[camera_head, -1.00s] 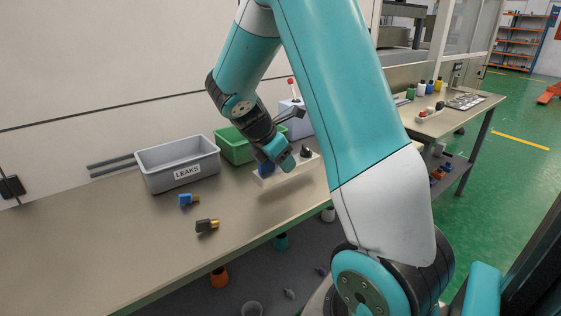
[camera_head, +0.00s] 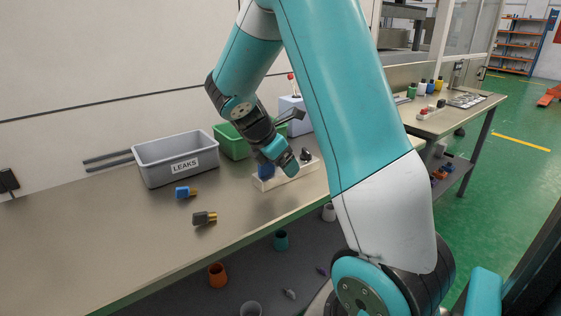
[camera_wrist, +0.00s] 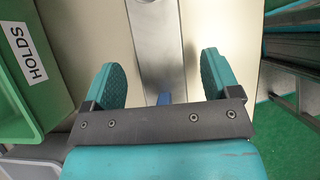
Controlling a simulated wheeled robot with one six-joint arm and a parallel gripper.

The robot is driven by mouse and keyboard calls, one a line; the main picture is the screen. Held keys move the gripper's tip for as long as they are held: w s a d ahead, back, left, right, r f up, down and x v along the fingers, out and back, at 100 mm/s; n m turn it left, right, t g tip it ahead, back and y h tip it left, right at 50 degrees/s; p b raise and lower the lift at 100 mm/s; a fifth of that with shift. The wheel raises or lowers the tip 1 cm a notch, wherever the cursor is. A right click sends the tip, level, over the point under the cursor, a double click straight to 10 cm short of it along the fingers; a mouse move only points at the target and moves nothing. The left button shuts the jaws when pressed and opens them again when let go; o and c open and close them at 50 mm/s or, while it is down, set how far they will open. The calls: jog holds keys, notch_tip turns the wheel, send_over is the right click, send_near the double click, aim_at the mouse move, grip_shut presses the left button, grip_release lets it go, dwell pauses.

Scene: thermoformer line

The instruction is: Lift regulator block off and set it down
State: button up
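A pale block-like stand (camera_head: 291,181) sits on the bench, with a blue part (camera_head: 265,171) at its left end and a black part (camera_head: 306,155) toward its right end. I cannot tell for certain which of these is the regulator block. My gripper (camera_head: 283,164) hangs over the stand, close to the blue part. In the wrist view my gripper (camera_wrist: 160,78) has its two teal fingers spread apart, and a bit of blue (camera_wrist: 165,99) shows between them, mostly hidden by the gripper body. Contact is not visible.
A grey LEAKS bin (camera_head: 176,161) and a green bin (camera_head: 232,142), labelled HOLDS in the wrist view, stand along the back. A blue fitting (camera_head: 183,192) and a dark fitting (camera_head: 202,218) lie on the bench (camera_head: 95,245).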

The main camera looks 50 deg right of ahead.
jog(key=p+v, duration=0.5)
jog(key=v, duration=1.2)
jog(key=shift+r, duration=0.15)
jog(key=shift+a, duration=0.15)
jog(key=s+a+r+m+y+p, duration=0.2)
jog(key=s+a+r+y+p, duration=0.1)
jog(key=s+a, duration=0.3)
jog(key=s+a+r+m+t+y+p, duration=0.1)
jog(key=s+a+r+m+y+p, duration=0.2)
jog(key=a, duration=0.8)
jog(key=s+a+r+m+y+p, duration=0.3)
jog(key=s+a+y+p, duration=0.1)
jog(key=s+a, duration=0.5)
jog(key=shift+s+a+r+p, duration=0.25)
jog(key=shift+r+p, duration=0.15)
jog(key=shift+p, duration=0.5)
